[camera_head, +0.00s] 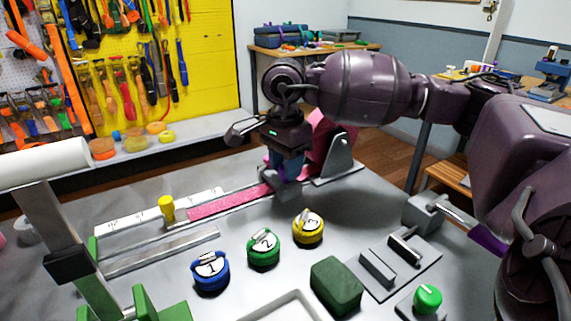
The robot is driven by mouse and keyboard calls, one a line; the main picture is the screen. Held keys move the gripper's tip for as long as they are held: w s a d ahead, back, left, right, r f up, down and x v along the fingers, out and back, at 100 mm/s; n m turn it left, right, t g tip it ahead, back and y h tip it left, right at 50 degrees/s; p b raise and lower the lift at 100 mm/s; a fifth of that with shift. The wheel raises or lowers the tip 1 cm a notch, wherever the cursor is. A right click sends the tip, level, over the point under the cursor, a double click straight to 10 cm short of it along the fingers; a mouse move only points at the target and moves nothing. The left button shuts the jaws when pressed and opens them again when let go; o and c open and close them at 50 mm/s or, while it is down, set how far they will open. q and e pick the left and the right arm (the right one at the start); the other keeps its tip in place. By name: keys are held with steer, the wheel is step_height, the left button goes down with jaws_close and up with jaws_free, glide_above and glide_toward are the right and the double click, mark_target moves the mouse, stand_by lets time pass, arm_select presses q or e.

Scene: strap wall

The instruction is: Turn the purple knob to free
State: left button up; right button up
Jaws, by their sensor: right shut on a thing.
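My right gripper (287,178) reaches in from the right and points down over the right end of the pink strap (230,201), beside a grey bracket (340,157). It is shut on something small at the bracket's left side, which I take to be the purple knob. The gripper hides the knob almost wholly, so I cannot tell which way it is turned. My left gripper is out of view.
Blue (210,271), green (263,248) and yellow (308,227) numbered pucks stand in front of the strap track. A yellow peg (167,208) stands at its left. A dark green block (336,285) and green knob (428,298) are at front right.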

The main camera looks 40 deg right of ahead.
stand_by(0.3)
steer(key=o, duration=0.9)
steer(key=r+p, duration=0.1)
steer(key=r, duration=0.4)
steer(key=r+p, duration=0.1)
steer(key=r, duration=0.4)
steer(key=shift+w+r, duration=0.2)
steer(key=shift+r, duration=0.2)
steer(key=shift+s, duration=0.1)
